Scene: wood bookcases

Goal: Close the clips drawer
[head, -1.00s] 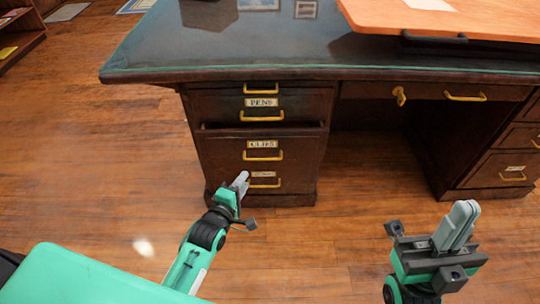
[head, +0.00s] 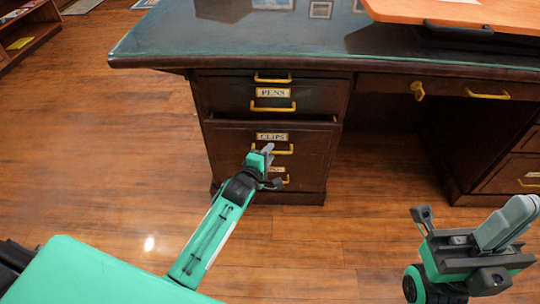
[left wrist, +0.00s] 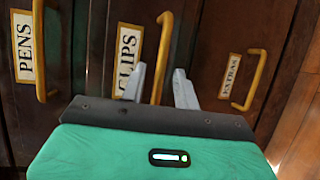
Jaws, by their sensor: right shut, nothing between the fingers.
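The clips drawer (head: 230,150) is a dark wood front low in the desk's left pedestal, with a "CLIPS" label (head: 272,136) and a yellow handle (head: 287,150). Its top edge juts slightly past the pens drawer above it. My left gripper (head: 267,150) is at the clips front, over part of the handle. In the left wrist view, its two fingers (left wrist: 160,86) stand apart with the clips handle (left wrist: 163,50) showing between and beyond them; I cannot tell whether they touch it. My right gripper (head: 506,222) is shut and empty at the lower right.
The pens drawer (head: 230,96) is directly above. The extras handle (left wrist: 250,82) is below the clips drawer, partly hidden in the head view by my left gripper. The desk top (head: 250,35) overhangs the drawers. Wood floor (head: 120,130) is clear to the left.

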